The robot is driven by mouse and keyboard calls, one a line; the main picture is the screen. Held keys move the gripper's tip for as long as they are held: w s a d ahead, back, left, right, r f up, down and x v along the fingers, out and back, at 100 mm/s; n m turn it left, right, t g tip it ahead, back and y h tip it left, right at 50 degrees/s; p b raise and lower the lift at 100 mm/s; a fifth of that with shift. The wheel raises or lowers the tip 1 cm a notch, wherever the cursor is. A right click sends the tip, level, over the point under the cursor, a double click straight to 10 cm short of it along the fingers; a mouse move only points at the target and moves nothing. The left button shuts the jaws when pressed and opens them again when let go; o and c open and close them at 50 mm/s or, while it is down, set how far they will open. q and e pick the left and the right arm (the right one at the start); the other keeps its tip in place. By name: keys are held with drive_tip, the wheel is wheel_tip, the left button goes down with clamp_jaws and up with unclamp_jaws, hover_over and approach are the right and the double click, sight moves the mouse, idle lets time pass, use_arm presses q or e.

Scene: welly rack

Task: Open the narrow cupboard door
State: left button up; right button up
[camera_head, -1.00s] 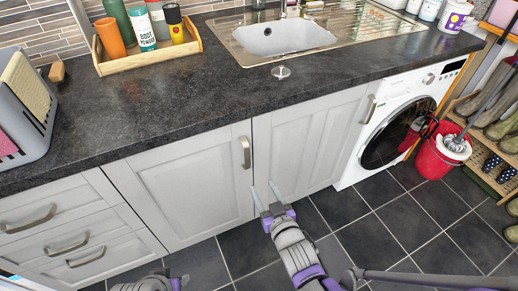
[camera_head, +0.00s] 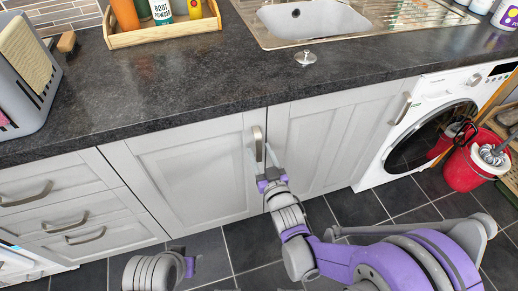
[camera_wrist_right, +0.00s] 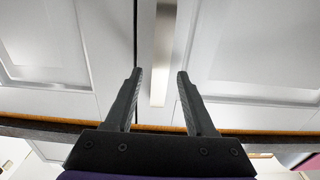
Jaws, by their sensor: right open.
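Two pale grey cupboard doors stand side by side under the counter, the left door (camera_head: 190,175) and the right door (camera_head: 325,145). I cannot tell which counts as the narrow one. Both look closed. The left door's upright bar handle (camera_head: 258,143) is near its right edge. My right gripper (camera_head: 259,162) is open and empty just in front of that handle's lower end. In the right wrist view, the handle (camera_wrist_right: 162,55) lies beyond and between the spread fingertips (camera_wrist_right: 160,75). My left gripper (camera_head: 188,266) is low at the bottom; its fingers are not clear.
The right door's handle (camera_head: 402,108) is by the washing machine (camera_head: 430,135). Drawers (camera_head: 65,215) stand left of the doors. The dark counter (camera_head: 165,90) overhangs the fronts. A red bucket (camera_head: 468,170) stands on the tiled floor at right.

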drive_tip(key=shift+x, duration=0.85)
clamp_jaws()
idle(0.8)
